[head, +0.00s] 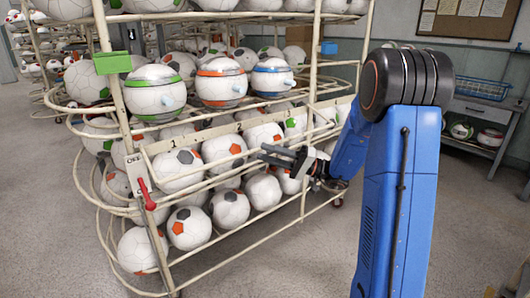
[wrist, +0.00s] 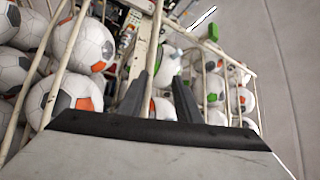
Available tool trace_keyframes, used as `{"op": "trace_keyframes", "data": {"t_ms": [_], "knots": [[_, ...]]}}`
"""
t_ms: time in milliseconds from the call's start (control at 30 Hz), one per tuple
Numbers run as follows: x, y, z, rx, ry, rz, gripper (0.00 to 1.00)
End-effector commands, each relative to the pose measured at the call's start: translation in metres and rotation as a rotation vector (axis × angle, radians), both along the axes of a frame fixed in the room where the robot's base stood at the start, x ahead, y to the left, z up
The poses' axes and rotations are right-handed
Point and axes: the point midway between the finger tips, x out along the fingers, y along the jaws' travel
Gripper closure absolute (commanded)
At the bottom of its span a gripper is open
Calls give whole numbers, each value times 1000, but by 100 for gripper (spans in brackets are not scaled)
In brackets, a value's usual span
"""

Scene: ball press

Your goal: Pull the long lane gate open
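The ball rack has long cream rails (wrist: 152,65) running along rows of balls. I cannot tell for certain which of these rails is the long lane gate. A red lever (head: 146,194) is on the rack's near post, below a small white sign (head: 135,166). My gripper (head: 272,155) is at the right part of the rack's front, beside the middle rows of balls. In the wrist view its two dark fingers (wrist: 158,82) are apart, and a cream rail appears in the gap between them. I cannot tell whether either finger touches it.
White balls with orange, grey or green patches fill the rack, such as one by the front (head: 189,228). Three banded round containers (head: 220,82) stand on the upper shelf. A green box (head: 113,62) is on the near post. Grey floor (head: 270,270) is clear in front.

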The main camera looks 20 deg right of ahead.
Motion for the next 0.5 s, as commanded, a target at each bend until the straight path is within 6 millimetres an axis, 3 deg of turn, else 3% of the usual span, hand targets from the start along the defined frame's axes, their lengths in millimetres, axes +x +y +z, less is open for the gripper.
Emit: {"op": "trace_keyframes", "data": {"t_ms": [500], "knots": [[-1,-14,-12,0,1,0,69]]}}
